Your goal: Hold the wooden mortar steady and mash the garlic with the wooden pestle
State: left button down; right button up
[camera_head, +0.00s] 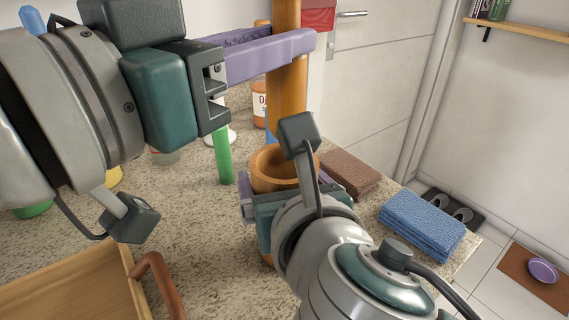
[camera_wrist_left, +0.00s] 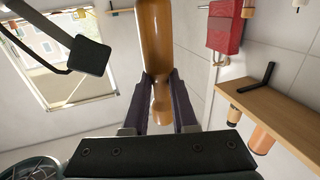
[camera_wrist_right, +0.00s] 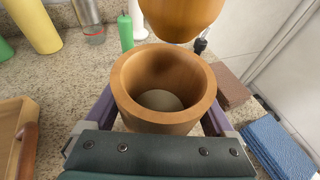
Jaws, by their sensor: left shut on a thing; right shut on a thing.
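The wooden pestle (camera_head: 289,100) is a thick upright brown rod. My left gripper (camera_head: 303,43) is shut on it, and the left wrist view shows its fingers on both sides of the pestle (camera_wrist_left: 155,35). The wooden mortar (camera_head: 270,160) stands below. My right gripper (camera_head: 285,188) is shut on the mortar, with its fingers along both sides. In the right wrist view, the mortar (camera_wrist_right: 125,90) is open at the top with a pale round patch at its bottom; I cannot tell whether that is garlic. The pestle's rounded end (camera_wrist_right: 183,18) is above the far rim, outside the bowl.
A folded brown cloth (camera_head: 352,172) and a folded blue cloth (camera_head: 422,222) lie right of the mortar. A green cylinder (camera_head: 222,152) stands to its left, with bottles behind. A wooden tray (camera_head: 128,268) is at front left. The speckled counter (camera_head: 195,225) is clear between tray and mortar.

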jog(key=o, duration=1.4)
